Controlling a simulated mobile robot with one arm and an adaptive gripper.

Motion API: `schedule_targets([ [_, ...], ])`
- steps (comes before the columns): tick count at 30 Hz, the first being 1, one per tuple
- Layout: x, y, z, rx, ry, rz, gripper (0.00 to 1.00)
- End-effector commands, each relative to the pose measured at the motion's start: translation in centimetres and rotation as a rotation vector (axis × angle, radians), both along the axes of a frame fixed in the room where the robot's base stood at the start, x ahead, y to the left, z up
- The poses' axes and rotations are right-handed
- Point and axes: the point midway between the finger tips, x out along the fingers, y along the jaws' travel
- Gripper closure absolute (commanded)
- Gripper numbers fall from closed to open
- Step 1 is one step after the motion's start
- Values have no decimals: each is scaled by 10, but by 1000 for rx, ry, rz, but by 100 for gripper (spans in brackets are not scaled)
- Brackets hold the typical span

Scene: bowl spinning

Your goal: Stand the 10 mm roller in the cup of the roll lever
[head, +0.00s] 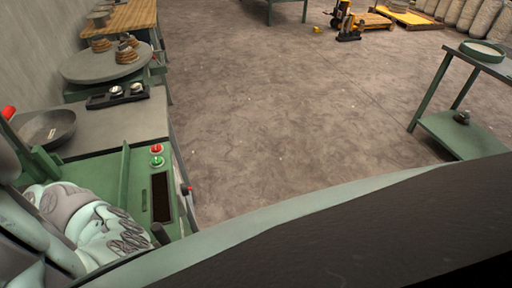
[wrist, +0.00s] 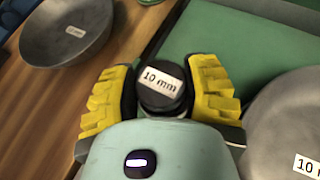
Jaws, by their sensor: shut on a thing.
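The 10 mm roller (wrist: 160,98) shows in the wrist view as a dark round end with a white "10 mm" label. My gripper (wrist: 163,76) has its yellow fingers on either side of it, shut on it. The roller's lower part is hidden behind the gripper body. I cannot make out the roll lever's cup in either view. In the head view my arm fills the lower left, and the gripper and roller cannot be made out there.
In the wrist view a grey bowl (wrist: 66,28) lies on wood, and a large grey round part (wrist: 288,120) labelled "10 m…" is at right beside a green surface (wrist: 225,45).

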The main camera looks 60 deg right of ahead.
Motion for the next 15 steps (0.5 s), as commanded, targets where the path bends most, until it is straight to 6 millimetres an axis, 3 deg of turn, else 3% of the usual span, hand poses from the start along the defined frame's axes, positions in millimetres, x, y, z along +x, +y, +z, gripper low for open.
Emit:
schedule_targets([
  [11,0,1,-2,4,-2,1,95],
  [12,0,0,-3,0,-2,1,46],
  [15,0,0,-3,0,-2,1,36],
])
